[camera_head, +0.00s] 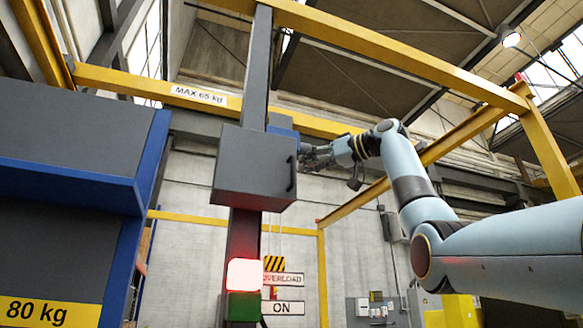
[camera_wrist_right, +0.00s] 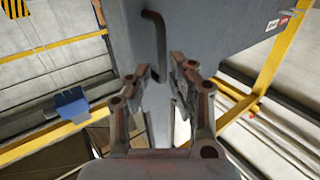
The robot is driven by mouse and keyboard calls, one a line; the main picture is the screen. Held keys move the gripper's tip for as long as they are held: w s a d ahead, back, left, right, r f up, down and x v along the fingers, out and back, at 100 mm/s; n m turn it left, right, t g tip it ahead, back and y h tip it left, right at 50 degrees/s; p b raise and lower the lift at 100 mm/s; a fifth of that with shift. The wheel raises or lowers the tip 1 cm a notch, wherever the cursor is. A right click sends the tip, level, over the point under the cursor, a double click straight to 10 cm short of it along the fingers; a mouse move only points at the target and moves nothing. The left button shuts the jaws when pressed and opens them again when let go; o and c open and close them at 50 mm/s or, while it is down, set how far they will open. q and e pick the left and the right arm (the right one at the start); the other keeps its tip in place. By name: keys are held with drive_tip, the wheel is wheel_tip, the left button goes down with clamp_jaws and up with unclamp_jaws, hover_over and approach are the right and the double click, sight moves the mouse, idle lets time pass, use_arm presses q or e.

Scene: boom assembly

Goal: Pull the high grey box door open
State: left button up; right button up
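The high grey box (camera_head: 245,160) is mounted on a dark upright post, and its door looks closed. A dark vertical handle (camera_head: 290,174) is on the box's right side. My right gripper (camera_head: 306,156) is beside the handle, to its right. In the right wrist view the gripper (camera_wrist_right: 161,70) is open, its two fingers apart. The handle (camera_wrist_right: 155,38) shows as a dark bent bar ahead, its lower end between the fingertips in the picture. I cannot tell whether the fingers touch it. The grey box face (camera_wrist_right: 215,25) fills the upper middle there. My left gripper is not in view.
A red-lit lamp (camera_head: 245,273) and a green block (camera_head: 243,307) sit lower on the post. OVERLOAD and ON signs (camera_head: 283,308) hang behind. Yellow beams (camera_head: 400,58) cross above. A dark blue-edged structure (camera_head: 75,150) stands left. Space right of the box, below my arm, looks open.

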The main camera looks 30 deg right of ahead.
sight(292, 180)
drive_tip(key=p+x, duration=0.1)
drive_tip(key=x, duration=0.1)
drive_tip(key=p+x, duration=0.1)
drive_tip(key=x, duration=0.1)
drive_tip(key=shift+a+r, duration=0.25)
drive_tip(key=shift+w+a+f, duration=0.15)
drive_tip(key=shift+w+f, duration=0.05)
drive_tip(key=shift+w, duration=0.6)
drive_tip(key=shift+s, duration=0.1)
clamp_jaws()
